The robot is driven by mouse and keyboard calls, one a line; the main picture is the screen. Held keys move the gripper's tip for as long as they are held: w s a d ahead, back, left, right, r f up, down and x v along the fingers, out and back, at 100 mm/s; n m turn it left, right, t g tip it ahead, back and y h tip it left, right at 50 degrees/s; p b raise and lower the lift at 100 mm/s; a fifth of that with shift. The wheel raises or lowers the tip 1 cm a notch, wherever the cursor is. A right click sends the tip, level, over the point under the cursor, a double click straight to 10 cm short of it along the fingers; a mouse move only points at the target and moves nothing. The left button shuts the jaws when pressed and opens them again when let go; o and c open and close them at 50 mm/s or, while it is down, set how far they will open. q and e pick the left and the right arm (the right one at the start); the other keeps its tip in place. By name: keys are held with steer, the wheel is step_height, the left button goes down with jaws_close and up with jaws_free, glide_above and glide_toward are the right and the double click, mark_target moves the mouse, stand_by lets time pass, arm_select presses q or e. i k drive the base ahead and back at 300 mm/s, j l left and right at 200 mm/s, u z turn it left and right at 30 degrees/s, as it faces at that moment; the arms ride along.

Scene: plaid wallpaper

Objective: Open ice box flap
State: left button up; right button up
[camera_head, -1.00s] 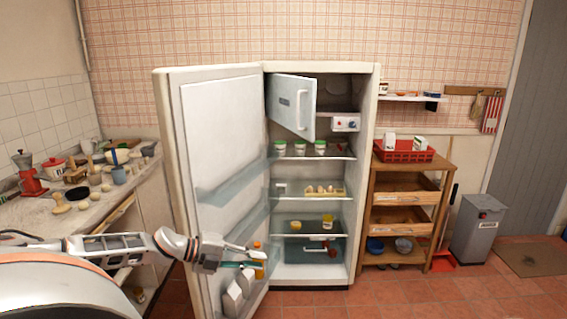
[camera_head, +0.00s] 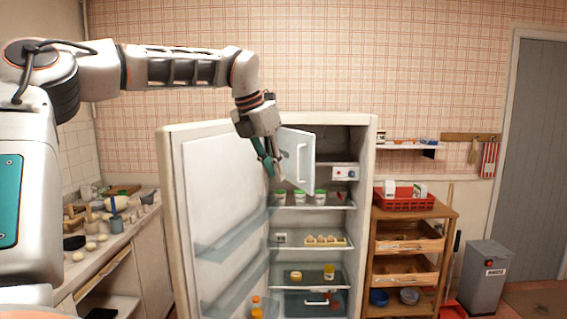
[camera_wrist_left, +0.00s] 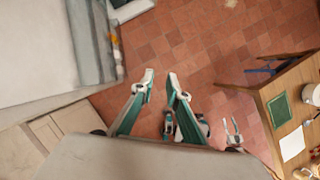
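The white refrigerator (camera_head: 367,200) stands with its main door (camera_head: 225,215) swung open to the left. The pale ice box flap (camera_head: 305,165) is at its top left, standing partly open, with a vertical handle on its right side. My left gripper (camera_head: 272,175) reaches down from above and covers the left part of the flap. Its two fingers are apart and empty in the left wrist view (camera_wrist_left: 161,78). Whether it touches the flap cannot be told. A small pair of spread pale fingers, which looks like my right gripper (camera_wrist_left: 232,128), shows lower right in that view.
Jars (camera_head: 320,195) and eggs (camera_head: 325,240) sit on the refrigerator shelves. A wooden shelf unit (camera_head: 440,212) with a red crate (camera_head: 404,202) stands close on the right. A cluttered counter (camera_head: 115,245) is on the left. Open tiled floor (camera_wrist_left: 200,50) shows below the left wrist.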

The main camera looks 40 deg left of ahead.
mark_target(281, 154)
steer(key=i+j, duration=0.75)
steer(key=j, duration=0.15)
